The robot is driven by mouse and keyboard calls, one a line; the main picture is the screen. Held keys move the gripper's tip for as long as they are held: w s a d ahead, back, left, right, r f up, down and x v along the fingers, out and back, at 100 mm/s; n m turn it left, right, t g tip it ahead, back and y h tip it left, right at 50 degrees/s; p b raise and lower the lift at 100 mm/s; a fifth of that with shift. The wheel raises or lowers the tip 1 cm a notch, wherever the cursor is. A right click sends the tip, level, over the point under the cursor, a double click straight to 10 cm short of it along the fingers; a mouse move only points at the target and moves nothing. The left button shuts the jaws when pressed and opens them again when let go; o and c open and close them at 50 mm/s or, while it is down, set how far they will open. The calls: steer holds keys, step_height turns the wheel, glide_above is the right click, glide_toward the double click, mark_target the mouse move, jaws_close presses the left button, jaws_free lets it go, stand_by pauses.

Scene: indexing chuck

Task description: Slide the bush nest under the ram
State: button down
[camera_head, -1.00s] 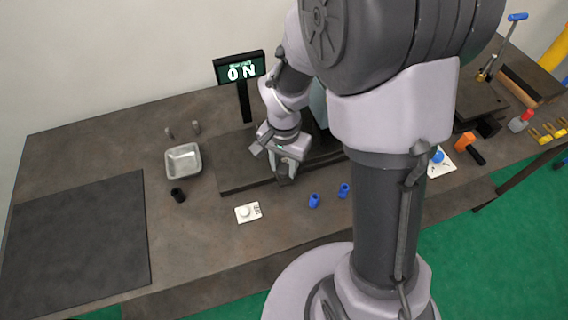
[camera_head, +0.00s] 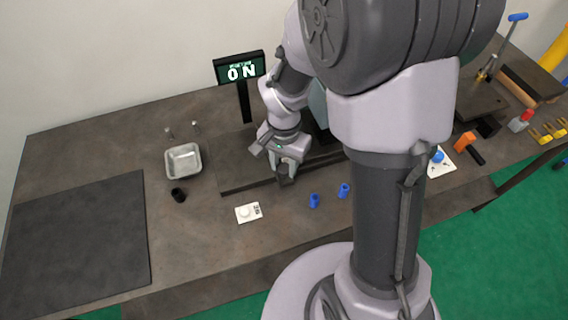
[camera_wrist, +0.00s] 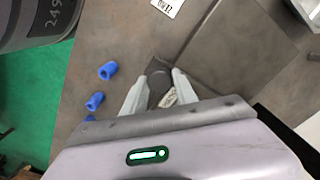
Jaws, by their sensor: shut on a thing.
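My gripper (camera_head: 286,168) is low over the front edge of the dark base plate (camera_head: 235,168) in the head view. In the wrist view its two pale fingers (camera_wrist: 162,82) are shut on a dark grey piece (camera_wrist: 158,87), which seems to be the bush nest. A pale, patterned patch shows beside that piece, between the fingers. The ram cannot be made out; my arm covers most of the machine (camera_head: 318,103) behind the gripper.
A sign (camera_head: 240,69) reads ON. A hammer (camera_head: 466,143) lies right.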

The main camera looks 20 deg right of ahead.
steer(key=shift+d, duration=0.15)
steer(key=d, duration=0.4)
steer(key=shift+d, duration=0.15)
steer(key=c, duration=1)
jaws_free()
steer(key=shift+o, duration=0.2)
